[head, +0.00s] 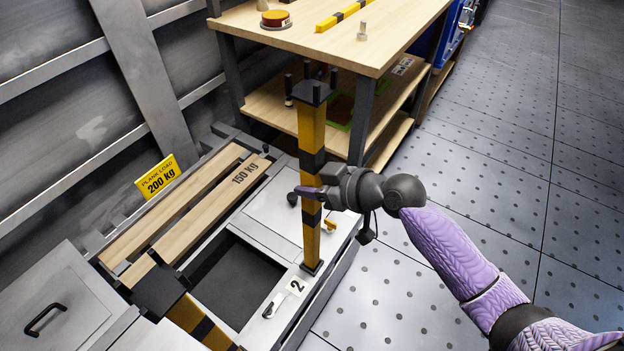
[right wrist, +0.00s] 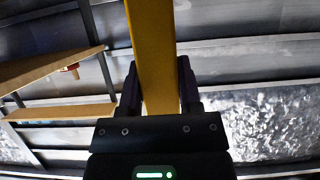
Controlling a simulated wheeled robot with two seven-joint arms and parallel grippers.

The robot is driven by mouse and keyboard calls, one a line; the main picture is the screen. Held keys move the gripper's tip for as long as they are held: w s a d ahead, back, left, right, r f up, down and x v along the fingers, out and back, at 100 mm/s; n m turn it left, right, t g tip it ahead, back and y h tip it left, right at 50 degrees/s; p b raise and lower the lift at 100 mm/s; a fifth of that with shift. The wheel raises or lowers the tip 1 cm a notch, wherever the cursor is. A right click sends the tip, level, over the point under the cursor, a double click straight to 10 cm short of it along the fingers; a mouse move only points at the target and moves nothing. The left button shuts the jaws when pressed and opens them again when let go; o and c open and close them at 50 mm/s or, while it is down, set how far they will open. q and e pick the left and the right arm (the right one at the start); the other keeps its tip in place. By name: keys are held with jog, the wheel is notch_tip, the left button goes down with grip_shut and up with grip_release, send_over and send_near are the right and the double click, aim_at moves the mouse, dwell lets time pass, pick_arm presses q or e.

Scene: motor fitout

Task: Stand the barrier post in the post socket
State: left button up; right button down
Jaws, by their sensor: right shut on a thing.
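The barrier post (head: 312,130), banded yellow and black with a dark cap, stands nearly upright in the middle of the head view. My right gripper (head: 310,192) is shut on it below its middle. In the right wrist view the yellow post (right wrist: 153,50) runs up between the two fingers (right wrist: 158,92). The post's dark foot (head: 311,268) is beside the plate marked 2 (head: 297,286). I cannot tell whether the foot is in a socket, touches the surface or hangs just above it; no socket opening shows clearly. My left gripper is not in view.
Another striped post (head: 195,318) stands at the lower left. An open dark bay (head: 236,280) lies left of the held post, with planks (head: 212,208) behind it. A wooden workbench (head: 345,45) stands at the back. The floor (head: 470,180) to the right is clear.

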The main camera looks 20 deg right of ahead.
aim_at(318, 206)
pick_arm(q)
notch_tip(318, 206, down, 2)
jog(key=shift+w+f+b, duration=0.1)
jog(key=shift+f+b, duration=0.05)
jog(key=shift+b, duration=0.9)
pick_arm(e)
notch_tip(318, 206, down, 3)
jog(key=shift+r, duration=0.1)
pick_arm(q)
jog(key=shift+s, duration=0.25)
pick_arm(e)
notch_tip(318, 206, down, 2)
jog(key=shift+f+b, duration=0.15)
jog(key=shift+b, duration=0.7)
jog(key=shift+f+b, duration=0.35)
jog(key=shift+f, duration=0.1)
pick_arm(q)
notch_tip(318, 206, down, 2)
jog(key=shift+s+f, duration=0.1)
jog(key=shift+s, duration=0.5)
